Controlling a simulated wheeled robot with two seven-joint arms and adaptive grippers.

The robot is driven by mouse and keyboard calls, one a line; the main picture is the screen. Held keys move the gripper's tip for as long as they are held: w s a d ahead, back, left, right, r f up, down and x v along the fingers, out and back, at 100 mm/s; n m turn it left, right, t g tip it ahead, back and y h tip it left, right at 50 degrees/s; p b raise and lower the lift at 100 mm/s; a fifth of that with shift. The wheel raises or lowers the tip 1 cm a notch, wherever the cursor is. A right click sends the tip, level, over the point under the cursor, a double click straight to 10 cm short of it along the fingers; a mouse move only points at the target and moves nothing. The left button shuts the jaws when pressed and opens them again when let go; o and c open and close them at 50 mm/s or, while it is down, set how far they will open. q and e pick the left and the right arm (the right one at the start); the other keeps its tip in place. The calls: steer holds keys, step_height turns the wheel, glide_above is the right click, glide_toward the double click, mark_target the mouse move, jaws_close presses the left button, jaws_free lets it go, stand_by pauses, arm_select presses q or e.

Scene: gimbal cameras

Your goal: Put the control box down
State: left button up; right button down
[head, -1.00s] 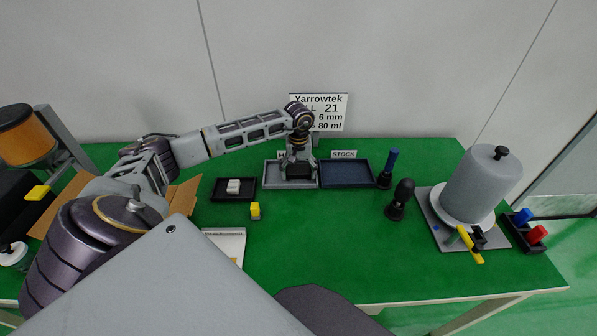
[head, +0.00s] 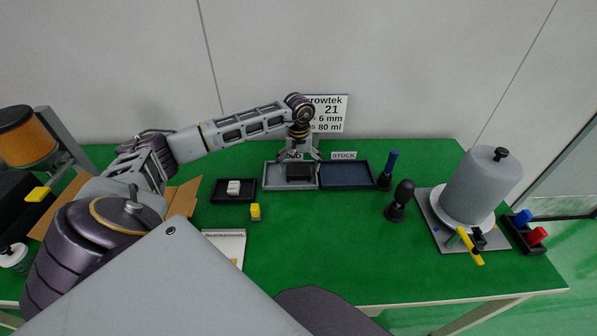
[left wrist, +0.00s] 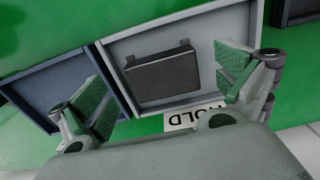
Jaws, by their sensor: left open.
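The control box, a dark flat box (head: 299,171), lies in the grey tray labelled HOLD (head: 272,185). In the left wrist view the box (left wrist: 162,75) rests on the light floor of the tray (left wrist: 205,30), apart from its walls. My left gripper (head: 304,157) is above the tray. Its two fingers are spread wide in the left wrist view (left wrist: 165,90), one on each side of the box, and neither touches it. My right gripper is not in view.
A blue STOCK tray (head: 347,174) adjoins on the right and a black tray with white pieces (head: 218,196) stands on the left. The front middle is clear.

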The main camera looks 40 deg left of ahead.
mark_target(299, 173)
arm_select(q)
step_height(299, 173, up, 9)
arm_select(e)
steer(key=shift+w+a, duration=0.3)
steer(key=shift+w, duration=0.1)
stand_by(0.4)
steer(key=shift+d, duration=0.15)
